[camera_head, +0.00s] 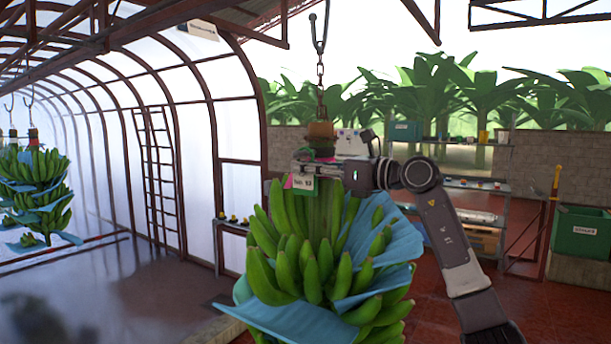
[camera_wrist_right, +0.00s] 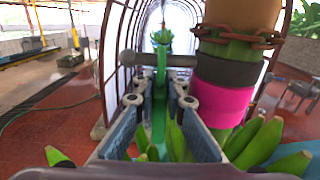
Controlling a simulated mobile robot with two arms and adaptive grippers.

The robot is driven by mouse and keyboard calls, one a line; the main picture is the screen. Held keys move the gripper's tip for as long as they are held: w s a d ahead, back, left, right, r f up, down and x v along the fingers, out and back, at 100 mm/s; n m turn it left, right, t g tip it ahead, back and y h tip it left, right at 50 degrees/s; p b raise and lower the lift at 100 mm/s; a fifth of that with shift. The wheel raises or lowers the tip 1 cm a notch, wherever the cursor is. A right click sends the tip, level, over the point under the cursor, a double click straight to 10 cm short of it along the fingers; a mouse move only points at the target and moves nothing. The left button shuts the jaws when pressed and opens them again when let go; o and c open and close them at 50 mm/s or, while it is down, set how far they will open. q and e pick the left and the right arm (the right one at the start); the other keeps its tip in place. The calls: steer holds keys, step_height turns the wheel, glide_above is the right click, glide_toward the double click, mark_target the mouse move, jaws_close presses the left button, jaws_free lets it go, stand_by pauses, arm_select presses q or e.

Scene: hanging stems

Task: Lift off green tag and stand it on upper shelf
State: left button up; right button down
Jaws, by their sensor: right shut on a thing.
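A green banana bunch (camera_head: 310,250) hangs from a hook and chain (camera_head: 320,75), with blue sheets between its hands. Its stem (camera_head: 320,130) has a chain, a dark band and a pink band, clearest in the right wrist view (camera_wrist_right: 222,102). The green tag (camera_head: 303,184), with white printed writing, is at the left of the stem. My right gripper (camera_head: 318,170) reaches across the stem from the right. In the right wrist view its fingers (camera_wrist_right: 160,112) are shut on the green tag (camera_wrist_right: 159,90), beside the stem. My left gripper is out of view.
A metal rack stands behind at right; its upper shelf (camera_head: 470,144) carries a green crate (camera_head: 405,130) and small items. A lower shelf (camera_head: 465,183) holds more things. A green bin (camera_head: 580,233) stands far right. Another bunch (camera_head: 35,190) hangs at left.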

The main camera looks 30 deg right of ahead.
steer(key=shift+r+b, duration=0.25)
steer(key=shift+b, duration=0.15)
steer(key=s+a+b, duration=0.2)
steer(key=s+a, duration=0.1)
steer(key=a, duration=0.5)
steer(key=s+a+b, duration=0.3)
steer(key=s+a, duration=0.1)
steer(key=a, duration=0.4)
steer(key=shift+a, duration=0.3)
steer(key=shift+r, duration=0.15)
steer(key=shift+a, duration=0.1)
steer(key=s+a, duration=0.3)
steer(key=a, duration=0.4)
steer(key=shift+a, duration=0.35)
steer(key=shift+s, duration=0.1)
stand_by(0.4)
